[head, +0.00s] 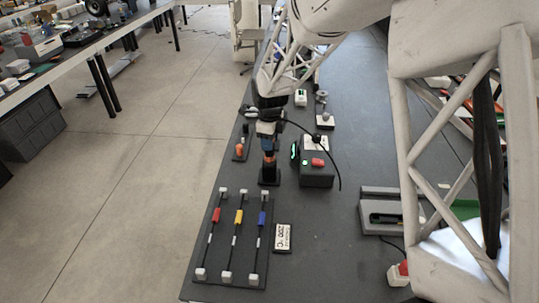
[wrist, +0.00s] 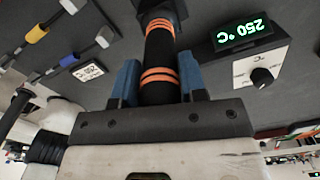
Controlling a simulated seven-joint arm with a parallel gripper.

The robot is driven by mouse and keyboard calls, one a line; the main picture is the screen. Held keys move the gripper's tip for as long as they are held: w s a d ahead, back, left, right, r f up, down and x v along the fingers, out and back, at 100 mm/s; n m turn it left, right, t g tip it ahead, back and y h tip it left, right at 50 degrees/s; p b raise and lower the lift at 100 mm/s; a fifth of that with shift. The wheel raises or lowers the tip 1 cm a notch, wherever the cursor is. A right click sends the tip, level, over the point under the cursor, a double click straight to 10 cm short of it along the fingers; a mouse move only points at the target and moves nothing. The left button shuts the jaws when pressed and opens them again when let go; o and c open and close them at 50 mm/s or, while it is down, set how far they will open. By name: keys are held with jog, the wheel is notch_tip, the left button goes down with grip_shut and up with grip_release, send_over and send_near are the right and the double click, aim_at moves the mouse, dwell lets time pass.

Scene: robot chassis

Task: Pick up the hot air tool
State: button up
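The hot air tool is a black cylinder with orange rings (wrist: 159,52). In the head view its lower part (head: 269,157) shows upright below my gripper, over a small black base (head: 270,176). My gripper (head: 267,143) points down at it. In the wrist view the blue fingers of my gripper (wrist: 160,82) stand on both sides of the tool, close against it with no clear gap. The tool's lower end meets a dark block at the top of the wrist view. Whether it rests in the base or is clear of it cannot be told.
A control box with a green "250 °C" display (wrist: 243,30) and a knob stands right beside the tool. A black cable arcs over it in the head view. A board with red, yellow and blue parts (head: 238,262) and a label plate (head: 283,237) lie in front.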

jog(key=c, duration=0.4)
jog(key=shift+r, duration=5)
jog(key=w+r, duration=0.1)
jog(key=w, duration=1.1)
jog(key=w+a+r, duration=0.1)
jog(key=w, duration=0.6)
jog(key=shift+r, duration=0.35)
